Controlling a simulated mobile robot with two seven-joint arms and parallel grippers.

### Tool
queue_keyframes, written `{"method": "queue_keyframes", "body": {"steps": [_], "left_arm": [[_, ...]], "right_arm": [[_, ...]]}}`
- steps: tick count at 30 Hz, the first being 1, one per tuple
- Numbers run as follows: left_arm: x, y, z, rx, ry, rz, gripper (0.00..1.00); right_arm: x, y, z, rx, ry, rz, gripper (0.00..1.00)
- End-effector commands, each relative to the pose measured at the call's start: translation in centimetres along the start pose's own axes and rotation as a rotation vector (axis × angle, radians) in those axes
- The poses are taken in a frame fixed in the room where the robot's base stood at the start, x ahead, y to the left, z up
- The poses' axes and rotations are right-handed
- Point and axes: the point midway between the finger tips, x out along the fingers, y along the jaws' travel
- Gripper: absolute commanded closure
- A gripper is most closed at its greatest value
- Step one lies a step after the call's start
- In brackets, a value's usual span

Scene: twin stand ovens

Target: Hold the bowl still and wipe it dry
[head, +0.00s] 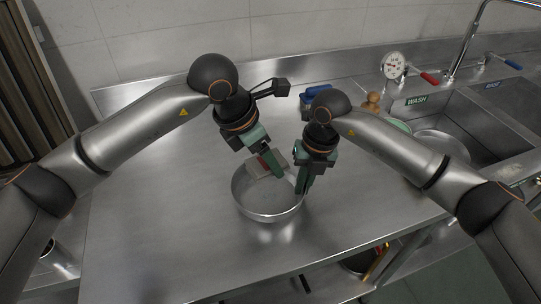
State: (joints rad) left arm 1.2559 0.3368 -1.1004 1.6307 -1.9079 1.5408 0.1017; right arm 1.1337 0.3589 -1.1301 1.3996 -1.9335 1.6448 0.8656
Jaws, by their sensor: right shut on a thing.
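The metal bowl (262,214) stands upright on the steel counter, in the middle of the head view. My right gripper (302,188) points down at the bowl's right rim and is shut on it. My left gripper (276,171) reaches down over the bowl's far side. A pale cloth-like piece with a red patch (259,168) lies at the far rim, beside the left fingers. I cannot tell whether the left fingers grip it, since the arm and fingers hide part of it.
The steel counter (150,210) is clear to the left of the bowl. A blue container (318,95), a wooden item (372,102) and a dial gauge (394,66) stand at the back. Sinks marked WASH (417,99) with a tap (462,45) are at right.

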Motion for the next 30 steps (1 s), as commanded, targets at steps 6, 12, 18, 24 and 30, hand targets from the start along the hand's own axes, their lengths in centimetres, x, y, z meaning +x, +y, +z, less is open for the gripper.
{"method": "queue_keyframes", "body": {"steps": [6, 12, 18, 24, 30], "left_arm": [[-0.9, -1.1, 0.7, 0.16, -0.002, -0.069, 0.75], [0.0, -1.2, 0.3, 0.182, -0.001, -0.079, 0.75], [2.1, -1.2, -0.7, 0.18, 0.0, -0.078, 0.75], [4.3, -1.1, -1.6, 0.179, 0.0, -0.076, 0.75], [6.5, -1.1, -2.5, 0.179, 0.0, -0.077, 0.75]], "right_arm": [[0.1, -0.1, 0.0, 0.001, 0.002, -0.003, 1.0], [0.1, -0.1, 0.0, 0.001, 0.002, -0.003, 1.0], [0.1, -0.1, -0.1, 0.001, 0.002, -0.003, 1.0], [0.1, -0.1, -0.1, 0.001, 0.002, -0.004, 1.0], [0.1, -0.1, -0.1, 0.001, 0.002, -0.004, 1.0]]}}
